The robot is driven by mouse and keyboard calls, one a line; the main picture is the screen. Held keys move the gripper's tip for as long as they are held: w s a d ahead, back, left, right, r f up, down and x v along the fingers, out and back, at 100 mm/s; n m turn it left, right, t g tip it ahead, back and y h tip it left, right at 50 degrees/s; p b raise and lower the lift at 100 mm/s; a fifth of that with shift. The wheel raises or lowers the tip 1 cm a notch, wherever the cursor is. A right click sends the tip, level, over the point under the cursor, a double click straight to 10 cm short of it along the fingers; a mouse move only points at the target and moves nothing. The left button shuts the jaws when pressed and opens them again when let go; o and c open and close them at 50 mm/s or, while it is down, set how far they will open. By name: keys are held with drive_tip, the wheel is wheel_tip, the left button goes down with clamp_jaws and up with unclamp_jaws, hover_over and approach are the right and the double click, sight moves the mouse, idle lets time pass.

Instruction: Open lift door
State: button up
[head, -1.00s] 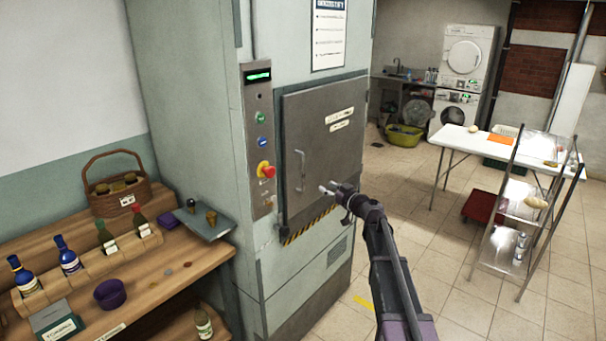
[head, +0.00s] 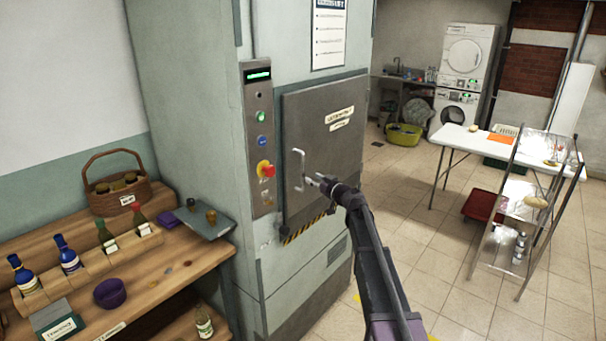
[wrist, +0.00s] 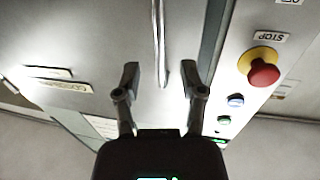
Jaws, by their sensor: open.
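The lift door (head: 335,135) is a flat grey metal panel, shut in its frame, with a vertical bar handle (head: 299,170) near its left edge. My gripper (head: 312,181) is just right of the handle's lower part in the head view. In the wrist view my gripper (wrist: 163,78) is open, its two fingers apart. The handle (wrist: 160,40) runs down between the lines of the fingers there. I cannot tell whether a finger touches it. The control panel (head: 260,140) left of the door has a red stop button (head: 265,169), which also shows in the wrist view (wrist: 263,73).
A wooden bench (head: 170,262) with bottles, a basket (head: 118,190) and a purple bowl (head: 109,293) stands left of the lift. The tiled floor between lift and rack is mostly clear.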

sight(303, 188)
drive_tip(key=x, duration=0.6)
drive_tip(key=shift+w+a, duration=0.1)
drive_tip(key=shift+w, duration=0.1)
clamp_jaws()
